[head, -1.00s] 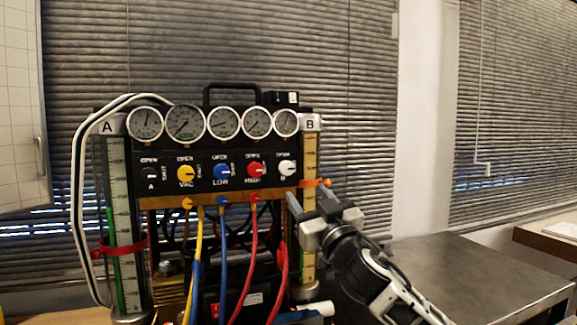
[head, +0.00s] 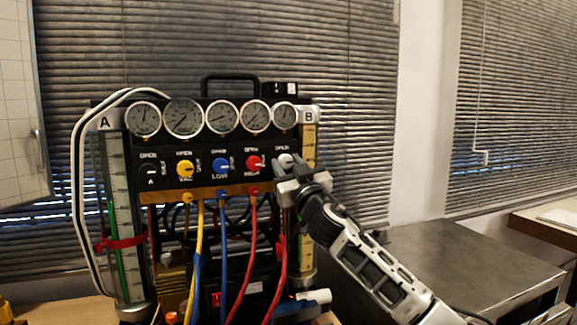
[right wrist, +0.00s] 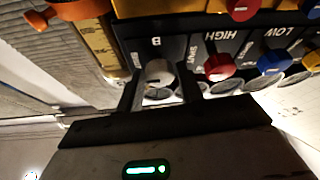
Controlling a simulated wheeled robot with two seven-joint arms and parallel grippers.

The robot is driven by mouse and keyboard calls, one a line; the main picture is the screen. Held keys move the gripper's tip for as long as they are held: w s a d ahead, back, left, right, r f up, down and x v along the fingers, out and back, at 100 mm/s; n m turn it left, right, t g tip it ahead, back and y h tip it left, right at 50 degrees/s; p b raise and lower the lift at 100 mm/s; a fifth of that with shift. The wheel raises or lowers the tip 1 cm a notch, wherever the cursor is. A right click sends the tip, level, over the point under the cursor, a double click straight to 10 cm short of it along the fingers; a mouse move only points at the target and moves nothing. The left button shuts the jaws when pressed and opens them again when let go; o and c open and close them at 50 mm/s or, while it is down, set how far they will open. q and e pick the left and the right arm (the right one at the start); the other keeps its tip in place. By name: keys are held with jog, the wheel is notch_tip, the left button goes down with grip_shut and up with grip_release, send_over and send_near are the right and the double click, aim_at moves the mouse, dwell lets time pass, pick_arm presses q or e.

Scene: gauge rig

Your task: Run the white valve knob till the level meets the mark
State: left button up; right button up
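The white valve knob (head: 286,160), marked B, is at the right end of the knob row on the panel. My right gripper (head: 296,173) is just below it in the head view. In the right wrist view the knob (right wrist: 158,72) lies between the two fingers, with a gap on each side, so the gripper is open. Tube A (head: 124,215) has a green column and a red band (head: 122,243) around it. Tube B (head: 309,150) is yellowish, its lower part partly behind my right gripper. An orange clamp (right wrist: 62,12) shows on it in the wrist view; its level is unclear. My left gripper is out of view.
A red knob (head: 255,163) is close to the left of the white one, then blue (head: 221,165), yellow (head: 185,168) and black (head: 149,170) knobs. Round gauges sit above. Coloured hoses (head: 223,250) hang below. A grey table (head: 460,265) is clear at the right.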

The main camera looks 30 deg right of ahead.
jog(key=c, duration=0.5)
